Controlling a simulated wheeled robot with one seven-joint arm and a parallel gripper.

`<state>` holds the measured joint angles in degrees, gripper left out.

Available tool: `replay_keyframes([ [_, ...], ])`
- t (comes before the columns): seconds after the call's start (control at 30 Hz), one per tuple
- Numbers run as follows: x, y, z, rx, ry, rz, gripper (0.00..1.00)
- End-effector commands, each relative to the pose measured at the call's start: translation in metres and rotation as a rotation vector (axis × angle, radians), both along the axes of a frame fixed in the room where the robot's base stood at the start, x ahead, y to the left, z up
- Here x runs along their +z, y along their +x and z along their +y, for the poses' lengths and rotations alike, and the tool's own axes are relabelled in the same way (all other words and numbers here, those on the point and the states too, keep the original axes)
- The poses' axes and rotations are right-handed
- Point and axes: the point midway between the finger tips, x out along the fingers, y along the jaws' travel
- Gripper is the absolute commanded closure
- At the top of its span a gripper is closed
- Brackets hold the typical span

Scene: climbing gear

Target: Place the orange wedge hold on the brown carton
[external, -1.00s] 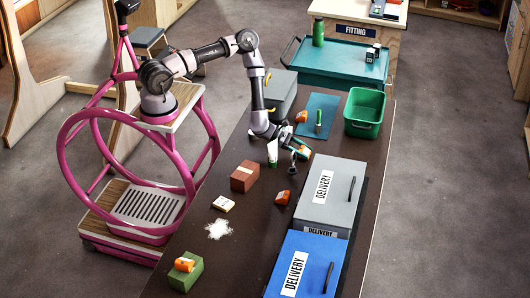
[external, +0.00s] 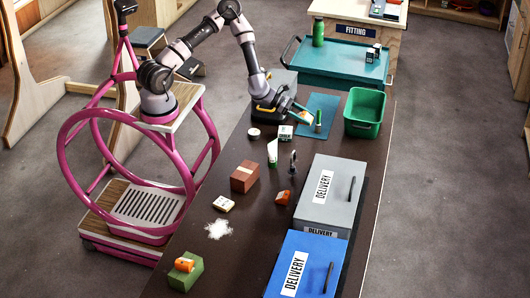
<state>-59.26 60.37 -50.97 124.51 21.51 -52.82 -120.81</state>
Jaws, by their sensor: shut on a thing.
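My gripper (external: 299,114) is low over the far part of the dark table, beside the blue-green mat. I cannot tell whether the piece touches the table. The brown carton (external: 243,179) stands on the table nearer the camera, left of the middle. It is closed, with a pale strip on top, and nothing lies on it. My gripper is well beyond the carton, up and to the right in the picture.
A dark orange block (external: 283,198) lies right of the carton. A white-green tube (external: 272,152), a dark metal piece (external: 293,162) and a small box (external: 285,132) stand between gripper and carton. Grey (external: 339,180) and blue (external: 318,262) delivery boxes line the right. A green bin (external: 365,112) stands far right.

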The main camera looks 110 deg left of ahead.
Motion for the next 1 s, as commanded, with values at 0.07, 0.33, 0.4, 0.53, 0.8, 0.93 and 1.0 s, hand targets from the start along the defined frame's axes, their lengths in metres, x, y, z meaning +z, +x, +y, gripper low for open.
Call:
replay_keyframes([
  [0.07, 0.018, 0.000, 0.001, 0.001, 0.002, -0.002, 0.89],
  [0.33, 0.040, -0.008, -0.039, -0.140, 0.005, 0.001, 0.89],
  [0.4, 0.042, -0.014, -0.055, -0.199, 0.004, 0.002, 0.89],
  [0.53, 0.047, -0.026, -0.086, -0.314, 0.003, 0.002, 0.89],
  [0.8, 0.048, -0.080, -0.162, -0.635, 0.002, 0.003, 0.89],
  [0.93, 0.044, -0.118, -0.197, -0.809, 0.001, 0.004, 0.89],
  [1.0, 0.041, -0.137, -0.209, -0.886, 0.000, 0.004, 0.89],
])
